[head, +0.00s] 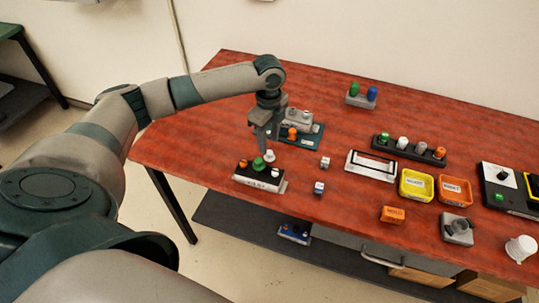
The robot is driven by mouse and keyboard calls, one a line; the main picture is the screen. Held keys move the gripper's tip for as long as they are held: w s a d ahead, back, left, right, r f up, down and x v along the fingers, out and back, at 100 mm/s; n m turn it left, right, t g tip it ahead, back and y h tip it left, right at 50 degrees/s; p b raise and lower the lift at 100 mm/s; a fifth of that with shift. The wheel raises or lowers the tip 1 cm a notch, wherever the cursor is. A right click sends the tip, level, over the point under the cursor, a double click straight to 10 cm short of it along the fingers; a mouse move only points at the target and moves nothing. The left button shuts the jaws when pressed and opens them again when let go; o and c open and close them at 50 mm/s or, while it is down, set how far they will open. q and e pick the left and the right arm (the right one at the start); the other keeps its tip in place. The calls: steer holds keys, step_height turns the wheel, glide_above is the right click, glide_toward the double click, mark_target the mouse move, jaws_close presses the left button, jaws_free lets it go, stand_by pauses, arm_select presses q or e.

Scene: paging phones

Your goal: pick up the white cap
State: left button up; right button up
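Several small white caps or knobs are in the head view, and I cannot tell for certain which is the white cap. One white cap (269,155) stands on a small black block (250,179) with a white label, beside a green cone-shaped piece (258,164) and an orange one (243,163). Another white knob (403,142) stands in the long dark rack (427,158). My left gripper (263,139) points down just above the black block, close to the green piece and the white cap. Its fingers appear apart, with nothing seen between them. My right gripper is not in view.
Two small white cubes lie right of the block. Yellow (416,185) and orange (455,190) trays, a black-and-white frame (371,166) and a white cup (520,248) stand farther right. The red table's left end is clear.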

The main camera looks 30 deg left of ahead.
mark_target(269, 152)
arm_select(q)
steer(key=shift+w+f+p, duration=0.1)
steer(key=shift+f+p, duration=0.2)
steer(key=f, duration=0.1)
steer(key=f+p, duration=0.1)
steer(key=f, duration=0.1)
steer(key=shift+w+a, duration=0.1)
steer(key=shift+w, duration=0.15)
steer(key=shift+f+p, duration=0.3)
steer(key=shift+f, duration=0.3)
jaws_close()
